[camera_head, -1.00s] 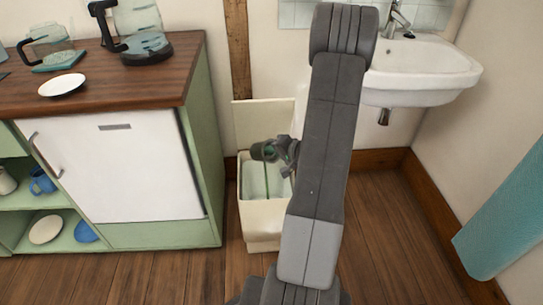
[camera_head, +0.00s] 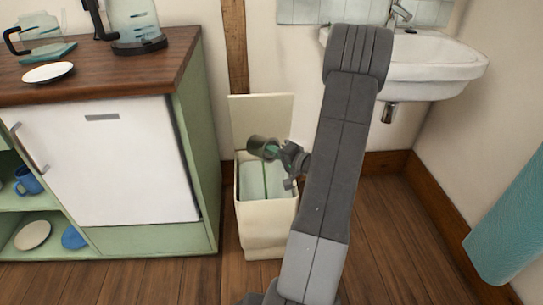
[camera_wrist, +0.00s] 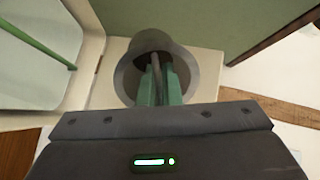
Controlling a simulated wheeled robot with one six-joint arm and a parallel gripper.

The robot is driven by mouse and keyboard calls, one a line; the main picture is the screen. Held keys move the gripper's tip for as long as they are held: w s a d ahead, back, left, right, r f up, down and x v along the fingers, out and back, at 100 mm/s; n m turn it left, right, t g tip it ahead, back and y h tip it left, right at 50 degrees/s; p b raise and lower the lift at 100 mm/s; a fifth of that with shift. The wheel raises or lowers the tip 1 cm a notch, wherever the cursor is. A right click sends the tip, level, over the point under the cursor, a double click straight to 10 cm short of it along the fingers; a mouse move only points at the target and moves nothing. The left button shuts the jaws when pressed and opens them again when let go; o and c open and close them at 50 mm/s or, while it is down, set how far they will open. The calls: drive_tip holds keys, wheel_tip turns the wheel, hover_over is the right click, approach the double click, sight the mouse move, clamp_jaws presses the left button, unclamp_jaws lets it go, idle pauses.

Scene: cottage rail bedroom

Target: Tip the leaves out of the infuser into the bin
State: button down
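The infuser (camera_head: 261,147), a small dark grey cylinder, is held by my gripper (camera_head: 277,152) above the open bin. In the wrist view the green fingers of my gripper (camera_wrist: 160,84) are closed on a part in the middle of the infuser (camera_wrist: 186,76), which shows a round grey rim. I cannot make out leaves in it. The cream bin (camera_head: 258,222) stands on the floor with its lid (camera_head: 262,118) raised at the back. Its pale interior with a green stripe shows in front of the lid. My gripper hides part of the opening.
A green cabinet (camera_head: 198,150) with a wooden top stands close on the bin's left. A white basin (camera_head: 430,70) is on the wall at right. A teal towel (camera_head: 510,235) hangs at far right. Bare floor lies right of the bin.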

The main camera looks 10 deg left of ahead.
drive_tip(key=shift+f+t+y+b, duration=0.5)
drive_tip(key=shift+y+b, duration=0.2)
drive_tip(key=shift+b, duration=1.6)
drive_tip(key=t+y, duration=0.1)
drive_tip(key=y, duration=0.1)
drive_tip(key=t+y, duration=0.1)
drive_tip(key=y, duration=0.1)
drive_tip(key=shift+a+f, duration=0.1)
drive_tip(key=shift+f, duration=0.3)
drive_tip(key=shift+y, duration=0.3)
drive_tip(key=shift+r+p, duration=0.15)
drive_tip(key=shift+p, duration=0.15)
